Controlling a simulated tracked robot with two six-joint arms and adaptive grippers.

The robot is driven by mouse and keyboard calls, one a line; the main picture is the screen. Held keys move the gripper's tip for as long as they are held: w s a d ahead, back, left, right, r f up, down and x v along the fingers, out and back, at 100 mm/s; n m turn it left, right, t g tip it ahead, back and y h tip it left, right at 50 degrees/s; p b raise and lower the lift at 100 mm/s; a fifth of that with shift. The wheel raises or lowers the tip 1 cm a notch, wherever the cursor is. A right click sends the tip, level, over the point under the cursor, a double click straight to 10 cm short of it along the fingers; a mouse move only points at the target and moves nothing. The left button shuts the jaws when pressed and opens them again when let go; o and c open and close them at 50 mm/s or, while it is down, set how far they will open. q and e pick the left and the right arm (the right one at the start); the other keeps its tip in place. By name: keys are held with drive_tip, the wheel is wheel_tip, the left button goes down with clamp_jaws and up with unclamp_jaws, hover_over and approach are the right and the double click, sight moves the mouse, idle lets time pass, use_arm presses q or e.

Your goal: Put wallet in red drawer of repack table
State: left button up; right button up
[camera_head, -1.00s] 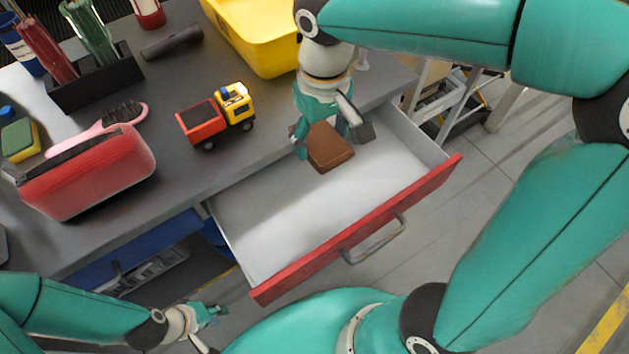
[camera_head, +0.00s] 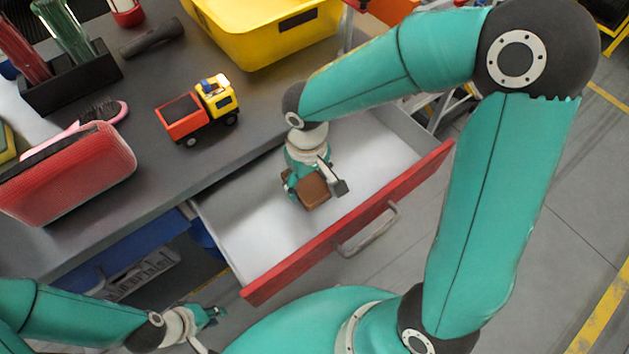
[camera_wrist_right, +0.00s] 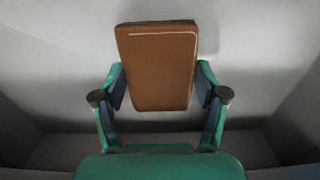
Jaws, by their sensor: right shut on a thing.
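The brown wallet (camera_head: 313,190) is between the fingers of my right gripper (camera_head: 312,187), over the inside of the open red drawer (camera_head: 350,222). In the right wrist view the wallet (camera_wrist_right: 156,68) is gripped on both sides by the fingers (camera_wrist_right: 160,90), with the drawer's pale floor and walls around it. I cannot tell whether the wallet touches the drawer floor. My left gripper (camera_head: 205,325) is low at the lower left, away from the drawer; its finger opening is too small to judge.
On the grey repack table (camera_head: 240,125) are a toy truck (camera_head: 197,110), a yellow bin (camera_head: 262,30), a red case (camera_head: 70,175), a pink brush (camera_head: 95,118) and a dark cylinder (camera_head: 152,38). A blue drawer (camera_head: 130,250) is below the table at left. The drawer's front half is clear.

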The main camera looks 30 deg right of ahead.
drive_tip(key=shift+f, duration=0.9)
drive_tip(key=shift+f, duration=0.2)
drive_tip(key=o, duration=1.2)
drive_tip(key=shift+r, duration=0.1)
drive_tip(key=shift+c, duration=0.2)
